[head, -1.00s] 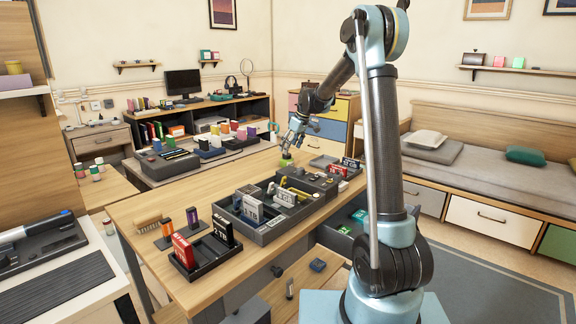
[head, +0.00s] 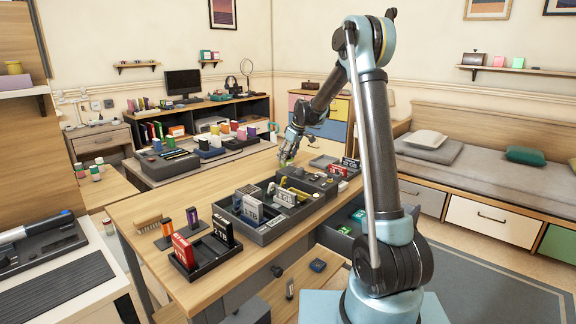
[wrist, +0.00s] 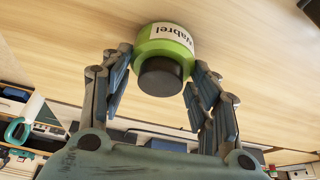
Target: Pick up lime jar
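The lime jar (wrist: 176,42) is a squat green jar with a white label and a black lid (wrist: 160,79). In the wrist view it sits on the wooden table at the upper middle. In the head view the jar (head: 283,162) is a small green patch at the far part of the table, partly hidden by my gripper (head: 288,152). My gripper (wrist: 161,66) is open, with one finger on each side of the jar. The lid points toward the palm. I cannot tell whether either fingertip touches the jar.
A grey organizer (head: 262,236) with boxes and a dark block (head: 307,184) stand nearer on the table, to the right of the jar. A grey tray (head: 322,162) lies right of my gripper. Bare tabletop (head: 215,187) is free to the left.

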